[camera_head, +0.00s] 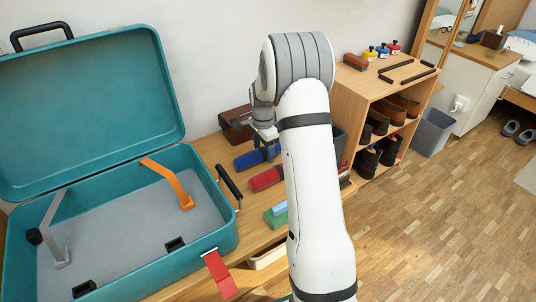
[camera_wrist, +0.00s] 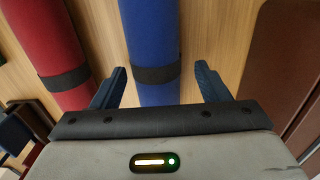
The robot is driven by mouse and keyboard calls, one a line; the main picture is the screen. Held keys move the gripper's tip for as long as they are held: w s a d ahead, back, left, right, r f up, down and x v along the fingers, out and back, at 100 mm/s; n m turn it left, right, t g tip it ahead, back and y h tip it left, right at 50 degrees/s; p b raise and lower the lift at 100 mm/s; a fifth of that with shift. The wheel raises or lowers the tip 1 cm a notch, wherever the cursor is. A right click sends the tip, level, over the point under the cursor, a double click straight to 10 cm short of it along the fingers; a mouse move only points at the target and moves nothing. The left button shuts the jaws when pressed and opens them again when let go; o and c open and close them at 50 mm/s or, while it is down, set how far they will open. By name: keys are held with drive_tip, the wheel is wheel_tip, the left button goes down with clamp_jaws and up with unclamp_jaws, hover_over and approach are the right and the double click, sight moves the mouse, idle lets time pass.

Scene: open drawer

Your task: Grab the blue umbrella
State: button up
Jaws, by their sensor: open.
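The blue umbrella (camera_head: 245,160) is a folded blue roll with a dark strap, lying on the wooden bench top. In the wrist view the blue umbrella (camera_wrist: 152,35) lies between the two fingers of my gripper (camera_wrist: 158,85). The gripper is open, with one finger on each side of the umbrella and a visible gap to it on the right.
A red roll (camera_head: 266,178) lies beside the blue one, and also shows left in the wrist view (camera_wrist: 52,40). A brown box (camera_head: 233,122) stands behind. An open teal suitcase (camera_head: 228,232) is at left. A shoe shelf (camera_head: 352,105) stands at right. Green and light-blue items (camera_head: 277,217) lie in front.

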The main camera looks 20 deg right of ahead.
drive_tip(key=c, duration=1.2)
drive_tip(key=shift+c, duration=0.3)
drive_tip(key=shift+r, duration=0.15)
